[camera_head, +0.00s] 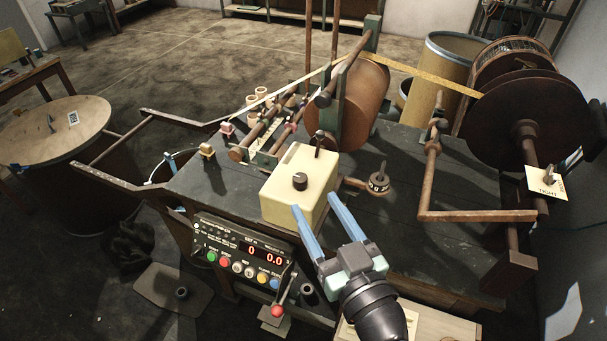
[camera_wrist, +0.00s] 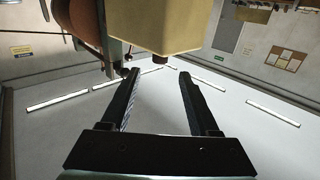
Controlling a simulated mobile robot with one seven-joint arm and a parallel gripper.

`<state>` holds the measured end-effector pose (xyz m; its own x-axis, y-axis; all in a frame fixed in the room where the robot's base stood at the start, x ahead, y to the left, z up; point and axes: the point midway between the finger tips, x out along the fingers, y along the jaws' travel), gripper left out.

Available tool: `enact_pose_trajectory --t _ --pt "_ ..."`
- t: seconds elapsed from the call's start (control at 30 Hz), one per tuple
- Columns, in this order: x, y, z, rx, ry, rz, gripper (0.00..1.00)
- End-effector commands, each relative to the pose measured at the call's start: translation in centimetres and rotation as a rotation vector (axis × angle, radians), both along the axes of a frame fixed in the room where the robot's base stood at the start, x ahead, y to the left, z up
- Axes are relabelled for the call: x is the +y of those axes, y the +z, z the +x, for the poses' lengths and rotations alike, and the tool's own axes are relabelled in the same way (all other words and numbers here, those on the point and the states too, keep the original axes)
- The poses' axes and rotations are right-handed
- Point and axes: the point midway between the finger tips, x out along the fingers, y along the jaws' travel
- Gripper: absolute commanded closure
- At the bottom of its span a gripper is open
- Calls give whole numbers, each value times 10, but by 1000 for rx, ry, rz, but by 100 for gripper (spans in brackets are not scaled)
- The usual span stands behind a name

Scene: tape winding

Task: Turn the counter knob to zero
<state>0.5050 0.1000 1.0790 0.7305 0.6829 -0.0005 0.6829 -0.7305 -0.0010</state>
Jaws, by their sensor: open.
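I cannot tell whether this is the counter knob. The wrist view is upside down: the box (camera_wrist: 165,25) fills the top and the knob (camera_wrist: 160,58) sticks out from it. My gripper (camera_head: 316,203) is open and empty. Its two blue fingers point at the near side of the box, apart from the knob. In the wrist view the gripper (camera_wrist: 158,74) shows dark fingers spread apart. The knob's setting is too small to read.
A control panel (camera_head: 240,252) below the bench's front edge shows red digits 0 and 0.0. A brown drum (camera_head: 362,105) and rollers stand behind. A rusty bent arm (camera_head: 478,216) and a large reel (camera_head: 520,120) are at right.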

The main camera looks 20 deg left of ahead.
Motion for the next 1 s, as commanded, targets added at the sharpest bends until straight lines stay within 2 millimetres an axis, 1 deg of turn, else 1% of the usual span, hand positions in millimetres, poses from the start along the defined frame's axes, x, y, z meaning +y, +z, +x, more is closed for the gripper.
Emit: enact_pose_trajectory --t 0.03,0.2,0.4,0.53,0.8,0.83,0.87,1.0 --pt "9 4 9 0 4 0 38" --pt "32 4 34 0 3 0 38" --pt "50 2 53 0 1 -1 38" --pt "55 1 58 0 0 -1 38" --pt "56 0 60 0 -1 -1 38" --pt "56 0 60 0 -1 -1 40" --pt "56 0 60 0 -1 -1 46" --pt "56 0 59 0 -1 -1 71"
